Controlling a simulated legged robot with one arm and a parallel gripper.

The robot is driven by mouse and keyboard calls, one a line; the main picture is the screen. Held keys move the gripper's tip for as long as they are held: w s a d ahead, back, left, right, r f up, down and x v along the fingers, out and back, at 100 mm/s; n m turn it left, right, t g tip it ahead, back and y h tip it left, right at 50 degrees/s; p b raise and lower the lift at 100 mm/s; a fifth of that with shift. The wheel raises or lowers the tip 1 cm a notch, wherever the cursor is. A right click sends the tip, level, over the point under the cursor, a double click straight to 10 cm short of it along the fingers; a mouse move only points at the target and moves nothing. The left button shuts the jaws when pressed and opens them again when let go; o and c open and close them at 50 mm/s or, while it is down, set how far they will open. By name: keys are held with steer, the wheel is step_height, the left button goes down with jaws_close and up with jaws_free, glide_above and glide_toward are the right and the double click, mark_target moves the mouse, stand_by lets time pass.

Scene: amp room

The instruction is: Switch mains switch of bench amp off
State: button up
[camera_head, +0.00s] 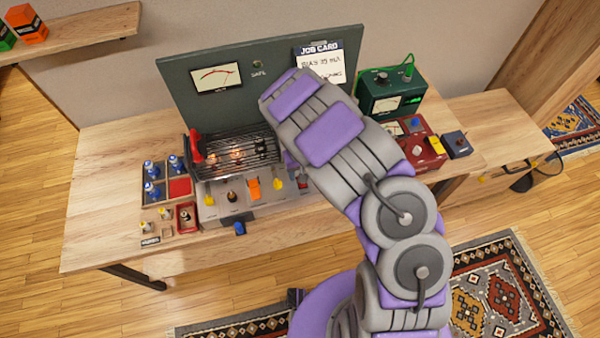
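The bench amp stands on the wooden bench, with a wire cage (240,152) over glowing valves and a pale front panel (240,197). The panel carries a dark knob, an orange part (254,188) and a yellow pointed part (278,184). A red part (304,183) shows at the panel's right end, close beside my arm. I cannot tell which of these is the mains switch, or whether my arm hides it. My arm reaches over the amp's right side. My gripper is mostly or wholly hidden behind the arm, and its fingers cannot be made out.
A green panel with a meter (216,78) and a job card (322,50) stands behind the amp. Right are a green meter box (391,91), a red box (424,152) and a small dark box (456,144). A parts tray (167,188) stands left.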

steer(key=shift+f, duration=0.35)
steer(key=shift+c, duration=0.2)
jaws_close()
